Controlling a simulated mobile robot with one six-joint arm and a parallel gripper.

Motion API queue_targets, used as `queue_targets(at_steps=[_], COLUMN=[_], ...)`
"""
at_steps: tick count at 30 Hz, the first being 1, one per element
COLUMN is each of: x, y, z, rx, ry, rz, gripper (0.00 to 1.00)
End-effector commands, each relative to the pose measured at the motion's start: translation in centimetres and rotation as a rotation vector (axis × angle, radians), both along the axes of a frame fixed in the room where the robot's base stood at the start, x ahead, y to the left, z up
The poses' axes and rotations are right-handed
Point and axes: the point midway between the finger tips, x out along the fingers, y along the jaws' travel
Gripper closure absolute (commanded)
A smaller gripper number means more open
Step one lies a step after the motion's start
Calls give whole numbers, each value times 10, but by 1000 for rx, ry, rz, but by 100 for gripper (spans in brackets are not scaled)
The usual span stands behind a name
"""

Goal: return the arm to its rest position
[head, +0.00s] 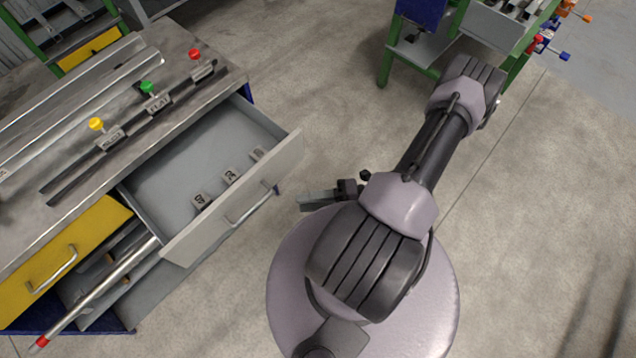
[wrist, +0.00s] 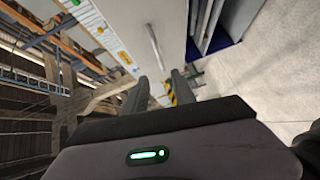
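My arm (head: 436,140) reaches from its round base up and right to a bend near the green-framed stand in the head view. Part of my gripper seems to show as grey and dark pieces left of the arm, beside the open drawer; the rest is hidden behind the arm. In the wrist view my gripper (wrist: 161,88) has its two dark fingers apart, with nothing seen held between them. A pale panel with a slim handle (wrist: 155,45) shows beyond the fingertips.
The workbench (head: 215,85) at left carries yellow, green and red knobs on a slotted rail. Its grey drawer (head: 185,165) stands open toward my arm, with small marked blocks inside. A red-tipped rod (head: 100,290) lies lower left. Open floor (head: 290,60) lies between bench and stand (head: 410,55).

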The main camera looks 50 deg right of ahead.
Motion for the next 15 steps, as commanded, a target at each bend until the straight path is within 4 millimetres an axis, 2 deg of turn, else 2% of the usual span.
queue_targets(at_steps=[1, 5, 15], x=[-6, -16, -18], y=[-7, -17, -18], z=[2, 4, 4], rx=[-2, 0, 1], ry=[-1, -1, -1], rz=[-4, -1, 1], gripper=[68, 68, 68])
